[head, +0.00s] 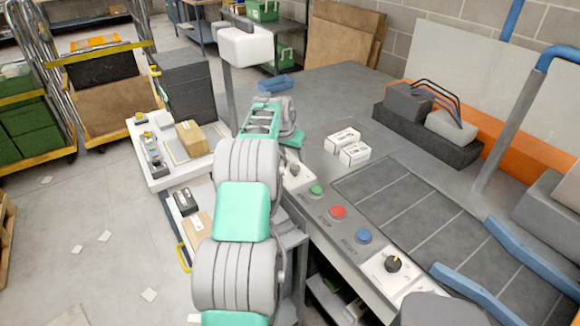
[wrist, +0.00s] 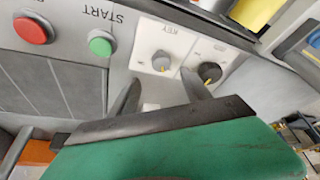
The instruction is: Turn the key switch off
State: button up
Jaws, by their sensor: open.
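In the head view, a grey knob on a white plate (head: 296,172) shows close to my gripper (head: 292,143). In the wrist view my gripper (wrist: 161,78) is open and empty. Its two dark fingers point at the plate, one tip on each side below the knob. I cannot tell whether they touch the panel.
A black knob (wrist: 209,72) sits right beside the key switch, close to one finger. The green START button (wrist: 101,44) and red STOP button (wrist: 33,29) lie left. A blue RESET button (head: 363,236) and black dial (head: 393,263) are along the console. White boxes (head: 343,139) stand behind.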

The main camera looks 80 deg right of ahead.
aim_at(295, 167)
jog(key=p+x, duration=0.2)
jog(key=x, duration=0.5)
jog(key=shift+w+d+f, duration=0.1)
jog(key=shift+w+f, duration=0.05)
jog(key=shift+f, duration=0.25)
grip_shut()
